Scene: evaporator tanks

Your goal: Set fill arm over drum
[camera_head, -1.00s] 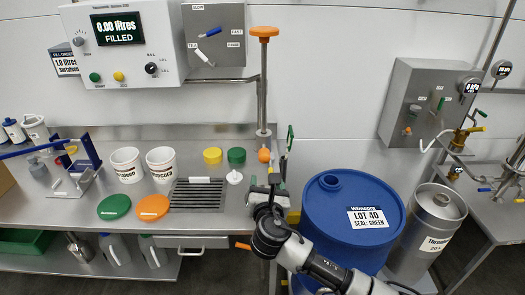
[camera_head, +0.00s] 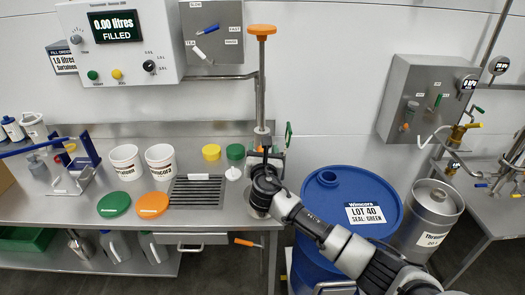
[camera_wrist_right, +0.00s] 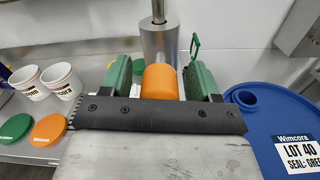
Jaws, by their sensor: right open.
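The fill arm (camera_head: 260,90) is a grey pipe that reaches out from the filling panel and drops vertically, with an orange cap on top. Its orange lower grip (camera_wrist_right: 161,82) shows in the right wrist view between the green fingers of my right gripper (camera_wrist_right: 160,76). The fingers are open, one on each side, with small gaps. In the head view my right gripper (camera_head: 268,155) largely hides this grip. The blue drum (camera_head: 318,215), labelled LOT 40, SEAL: GREEN, stands upright to the right, its round opening (camera_head: 328,178) uncovered. The fill arm hangs left of the drum, over the bench edge.
The bench (camera_head: 100,196) holds white tubs (camera_head: 160,160), green and orange lids (camera_head: 152,205), yellow and green caps (camera_head: 235,152) and a grate (camera_head: 198,190). The panel display (camera_head: 116,27) reads 0.00 litres FILLED. A steel drum (camera_head: 436,212) stands right of the blue one.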

